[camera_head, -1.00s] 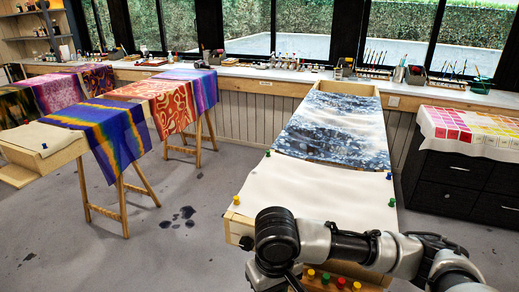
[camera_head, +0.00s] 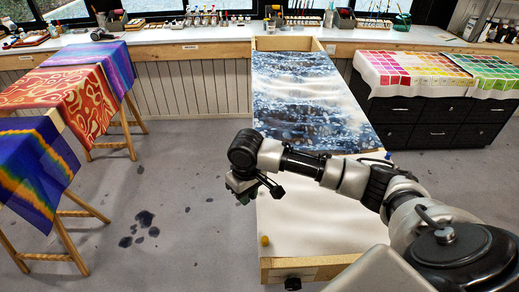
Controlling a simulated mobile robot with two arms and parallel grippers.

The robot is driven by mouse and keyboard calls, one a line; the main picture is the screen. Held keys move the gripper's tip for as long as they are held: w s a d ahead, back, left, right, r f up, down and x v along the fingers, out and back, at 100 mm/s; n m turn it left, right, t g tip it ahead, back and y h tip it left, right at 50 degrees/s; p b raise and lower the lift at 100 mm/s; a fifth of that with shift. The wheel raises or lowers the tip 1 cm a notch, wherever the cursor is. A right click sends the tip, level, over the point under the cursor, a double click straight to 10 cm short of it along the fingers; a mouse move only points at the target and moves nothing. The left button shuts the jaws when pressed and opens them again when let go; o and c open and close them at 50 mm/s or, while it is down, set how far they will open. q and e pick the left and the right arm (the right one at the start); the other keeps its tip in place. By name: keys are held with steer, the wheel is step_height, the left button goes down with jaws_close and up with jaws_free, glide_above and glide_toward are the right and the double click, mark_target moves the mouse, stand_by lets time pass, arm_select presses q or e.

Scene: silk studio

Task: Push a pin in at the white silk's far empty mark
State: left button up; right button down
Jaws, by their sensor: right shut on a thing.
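The white silk (camera_head: 310,222) lies on the near part of the long wooden frame (camera_head: 290,263), beyond which blue-and-white patterned silk is stretched. A yellow pin (camera_head: 264,240) stands at its near left edge. A blue pin (camera_head: 388,156) shows at its far right edge, just behind my right arm. My right gripper (camera_head: 258,190) is above the silk's left edge, pointing down, shut on a pin that is too small and dark to make out clearly. My arm hides much of the silk's right side and part of its far edge; I cannot make out the empty mark. My left gripper is out of view.
The blue patterned silk (camera_head: 310,95) fills the far part of the frame. A dark drawer cabinet (camera_head: 435,123) with colour swatches stands to the right. Trestles with coloured silks (camera_head: 80,100) stand left. Stained grey floor (camera_head: 190,200) is open between.

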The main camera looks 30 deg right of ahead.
arm_select(q)
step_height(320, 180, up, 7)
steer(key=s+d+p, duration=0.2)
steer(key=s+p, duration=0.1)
steer(key=p, duration=0.2)
arm_select(e)
steer(key=w+d+r+n, duration=0.1)
steer(key=w+d+r, duration=0.15)
steer(key=d, duration=0.45)
steer(key=b, duration=0.5)
glide_above(262, 192)
steer(key=s+a, duration=0.1)
steer(key=s, duration=0.1)
steer(key=shift+h, duration=0.3)
step_height(262, 192, down, 6)
steer(key=shift+w+r, duration=0.15)
step_height(262, 192, down, 3)
steer(key=b, duration=0.3)
steer(key=shift+r, duration=0.15)
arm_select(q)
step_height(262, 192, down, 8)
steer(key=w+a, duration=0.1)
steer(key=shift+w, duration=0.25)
arm_select(e)
steer(key=shift+f, duration=0.55)
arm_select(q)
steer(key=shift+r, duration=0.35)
arm_select(e)
steer(key=shift+f, duration=0.25)
